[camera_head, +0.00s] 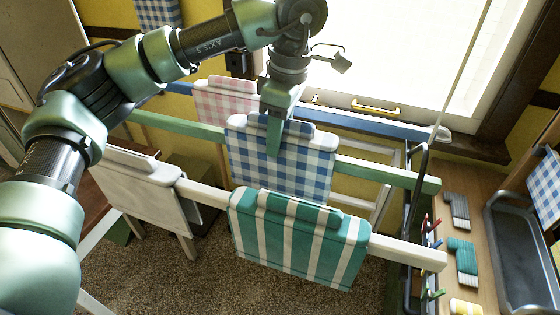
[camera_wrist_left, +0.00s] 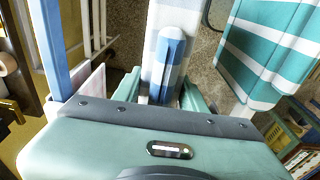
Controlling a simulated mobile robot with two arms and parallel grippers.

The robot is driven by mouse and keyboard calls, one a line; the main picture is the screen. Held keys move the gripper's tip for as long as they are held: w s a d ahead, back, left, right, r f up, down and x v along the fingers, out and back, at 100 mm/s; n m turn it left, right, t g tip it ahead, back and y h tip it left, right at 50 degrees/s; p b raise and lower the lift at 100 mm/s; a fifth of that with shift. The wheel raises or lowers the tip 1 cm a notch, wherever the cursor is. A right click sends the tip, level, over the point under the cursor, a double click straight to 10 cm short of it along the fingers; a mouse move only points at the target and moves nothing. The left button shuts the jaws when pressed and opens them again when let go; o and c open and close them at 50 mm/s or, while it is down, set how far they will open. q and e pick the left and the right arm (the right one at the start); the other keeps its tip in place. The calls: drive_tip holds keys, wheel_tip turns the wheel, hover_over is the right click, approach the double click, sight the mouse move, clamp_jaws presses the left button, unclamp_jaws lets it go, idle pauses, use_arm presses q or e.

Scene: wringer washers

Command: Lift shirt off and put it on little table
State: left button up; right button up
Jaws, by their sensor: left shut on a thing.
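Several boxy cloth pieces hang over the bars of a drying rack in the head view; I cannot tell for certain which one is the shirt. My left gripper (camera_head: 275,135) reaches down from above and is shut on the top of the blue-and-white checked cloth (camera_head: 300,168), which hangs at the green bar. In the left wrist view, the cloth's blue top roll (camera_wrist_left: 170,52) sits between the green fingers (camera_wrist_left: 163,95). A green-and-white striped cloth (camera_head: 298,240) hangs on the front white bar. No little table can be clearly made out. My right gripper is out of view.
A pink checked cloth (camera_head: 225,102) hangs behind, and a plain white cloth (camera_head: 140,182) hangs front left. The green bar (camera_head: 385,173) runs close by. A bright window is behind.

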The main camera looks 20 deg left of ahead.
use_arm(q)
drive_tip(key=shift+r+p, duration=2.1)
drive_tip(key=shift+r, duration=1.5)
wheel_tip(320, 180, up, 6)
drive_tip(key=p, duration=0.4)
drive_tip(key=shift+p, duration=0.4)
wheel_tip(320, 180, up, 2)
drive_tip(key=shift+r+p, duration=0.25)
drive_tip(key=shift+p, duration=0.3)
drive_tip(key=shift+d, duration=0.1)
